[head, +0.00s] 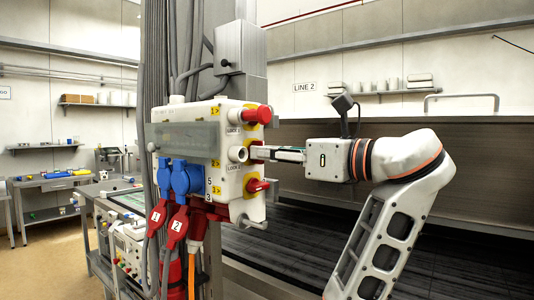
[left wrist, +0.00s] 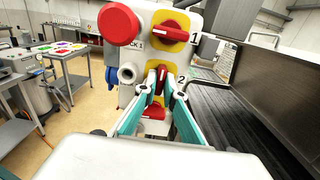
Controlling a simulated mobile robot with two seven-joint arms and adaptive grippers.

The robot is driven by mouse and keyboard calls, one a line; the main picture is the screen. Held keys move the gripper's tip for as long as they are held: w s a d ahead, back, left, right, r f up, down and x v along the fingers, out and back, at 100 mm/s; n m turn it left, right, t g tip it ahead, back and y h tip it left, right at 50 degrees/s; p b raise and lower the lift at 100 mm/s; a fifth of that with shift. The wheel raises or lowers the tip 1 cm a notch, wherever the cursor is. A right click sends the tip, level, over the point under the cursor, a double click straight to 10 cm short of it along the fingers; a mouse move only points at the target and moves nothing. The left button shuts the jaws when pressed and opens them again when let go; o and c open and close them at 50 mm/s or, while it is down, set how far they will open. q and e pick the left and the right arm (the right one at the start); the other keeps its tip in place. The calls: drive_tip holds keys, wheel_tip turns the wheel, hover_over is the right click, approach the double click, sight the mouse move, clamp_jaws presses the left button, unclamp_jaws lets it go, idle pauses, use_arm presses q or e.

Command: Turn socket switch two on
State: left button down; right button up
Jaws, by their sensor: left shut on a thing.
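The white socket box (head: 228,150) is mounted on a grey column and also shows in the left wrist view (left wrist: 183,12). Socket switch two (left wrist: 161,78) is a red handle on a yellow plate beside the number 2. Its handle stands upright in the left wrist view. My left gripper (head: 256,153) reaches the box's side from the right, level with switch two. Its teal-lined fingers (left wrist: 161,90) are shut on the red handle, one on each side. The fingers hide part of the handle and plate. My right gripper is not in view.
Switch one (left wrist: 166,31) lies above, its red handle nearly level. Another red switch (head: 257,186) lies below. A red lock knob (head: 257,115) and a white lock cylinder (head: 238,154) stick out nearby. Blue plugs (head: 186,178) and cables hang below. A dark conveyor (left wrist: 262,130) stands right.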

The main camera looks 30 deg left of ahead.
use_arm(q)
drive_tip(key=c, duration=2.1)
unclamp_jaws()
drive_tip(key=shift+c, duration=0.2)
